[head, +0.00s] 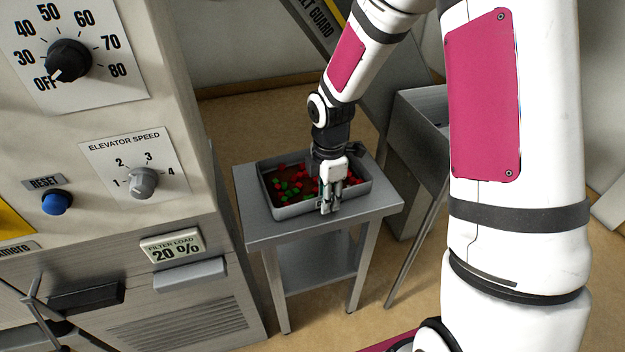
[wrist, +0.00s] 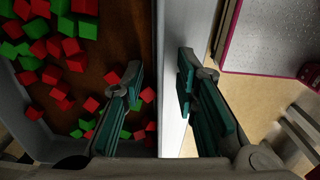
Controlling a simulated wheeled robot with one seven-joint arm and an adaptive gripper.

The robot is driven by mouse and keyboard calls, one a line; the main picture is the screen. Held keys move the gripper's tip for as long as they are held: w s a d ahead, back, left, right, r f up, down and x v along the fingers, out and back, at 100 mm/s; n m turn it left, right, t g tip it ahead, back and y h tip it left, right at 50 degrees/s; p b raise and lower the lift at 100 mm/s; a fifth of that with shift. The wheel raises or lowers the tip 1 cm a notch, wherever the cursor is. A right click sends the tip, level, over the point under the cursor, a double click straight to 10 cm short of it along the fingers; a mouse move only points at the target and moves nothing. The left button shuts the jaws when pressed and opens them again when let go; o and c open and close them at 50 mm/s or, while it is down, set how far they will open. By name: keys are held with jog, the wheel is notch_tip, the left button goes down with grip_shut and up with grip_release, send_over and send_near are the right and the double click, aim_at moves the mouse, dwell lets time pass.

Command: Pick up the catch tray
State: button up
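The catch tray (head: 290,211) is a grey rectangular tray holding several red and green cubes. It sits on the small metal stand. In the wrist view its wall (wrist: 172,120) runs between my two fingers. My gripper (head: 330,207) is at the tray's near right side, pointing down. It is open in the wrist view (wrist: 160,76), with one finger inside the tray above the cubes and the other outside the wall. A gap shows between the inner finger and the wall.
The metal stand (head: 257,228) has a bare strip left of the tray. A control cabinet (head: 95,195) with knobs stands close on the left. A grey chute (head: 420,110) stands behind on the right. Tan floor (head: 318,305) is open in front.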

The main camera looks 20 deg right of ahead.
grip_shut()
jog(key=shift+r, duration=0.15)
